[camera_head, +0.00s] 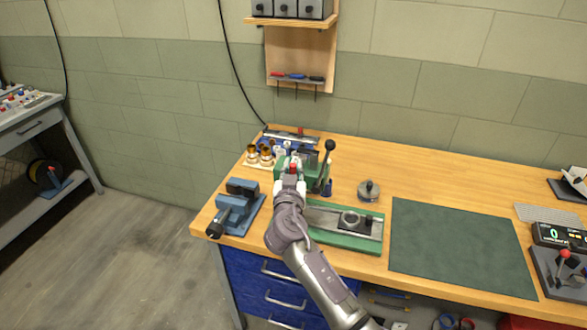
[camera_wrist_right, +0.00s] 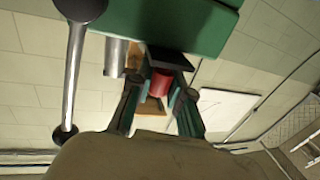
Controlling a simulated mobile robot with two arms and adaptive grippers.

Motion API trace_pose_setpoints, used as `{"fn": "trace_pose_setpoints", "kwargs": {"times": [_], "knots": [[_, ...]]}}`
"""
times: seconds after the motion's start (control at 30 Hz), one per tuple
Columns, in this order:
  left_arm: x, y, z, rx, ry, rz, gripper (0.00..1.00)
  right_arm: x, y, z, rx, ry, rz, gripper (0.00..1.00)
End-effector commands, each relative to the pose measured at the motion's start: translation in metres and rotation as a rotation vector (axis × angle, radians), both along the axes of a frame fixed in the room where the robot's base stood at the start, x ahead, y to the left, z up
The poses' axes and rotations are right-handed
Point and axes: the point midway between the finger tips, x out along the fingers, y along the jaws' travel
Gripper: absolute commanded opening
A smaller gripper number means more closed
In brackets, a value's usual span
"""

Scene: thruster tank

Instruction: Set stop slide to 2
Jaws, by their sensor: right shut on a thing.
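A green machine (camera_head: 315,178) with a black-knobbed lever (camera_head: 327,160) stands on the workbench. A small red knob (camera_head: 293,168) sits at its left part. My right gripper (camera_head: 291,177) is at this knob, its fingers shut on it. In the right wrist view the red knob (camera_wrist_right: 160,82) shows between the two fingertips, just below a green body (camera_wrist_right: 170,25). A long green base with a metal rail (camera_head: 335,218) lies in front, partly hidden by my right arm. I cannot read any scale or number on a stop slide. My left gripper is not in view.
A blue vise (camera_head: 237,205) is close to the left of my right arm. Brass-coloured parts (camera_head: 262,153) stand behind it. A round metal piece (camera_head: 368,190) stands right of the machine. A dark green mat (camera_head: 455,245) lies clear on the right.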

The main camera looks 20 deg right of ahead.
Motion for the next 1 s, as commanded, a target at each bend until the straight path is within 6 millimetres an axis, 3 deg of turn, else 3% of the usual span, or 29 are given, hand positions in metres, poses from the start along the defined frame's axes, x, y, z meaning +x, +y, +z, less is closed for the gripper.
{"fn": "trace_pose_setpoints", "kwargs": {"times": [0.03, 0.07, 0.1, 0.23, 0.63, 1.0], "knots": [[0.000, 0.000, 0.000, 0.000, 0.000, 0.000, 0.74, 0.000, 0.000, 0.001, -0.001, 0.000, 0.000, 0.00], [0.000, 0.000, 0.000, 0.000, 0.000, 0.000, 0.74, 0.000, 0.000, 0.001, -0.001, 0.000, 0.000, 0.20], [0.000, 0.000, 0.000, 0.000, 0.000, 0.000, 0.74, 0.000, 0.000, 0.001, -0.001, 0.000, 0.000, 0.27], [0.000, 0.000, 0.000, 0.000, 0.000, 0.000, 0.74, 0.000, 0.000, 0.000, 0.000, 0.000, 0.000, 0.45], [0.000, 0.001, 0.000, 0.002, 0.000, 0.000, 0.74, -0.008, 0.004, 0.000, 0.001, 0.001, 0.002, 0.45], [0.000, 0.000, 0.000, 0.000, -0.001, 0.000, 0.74, -0.078, 0.031, -0.001, 0.004, 0.002, 0.001, 0.45]]}}
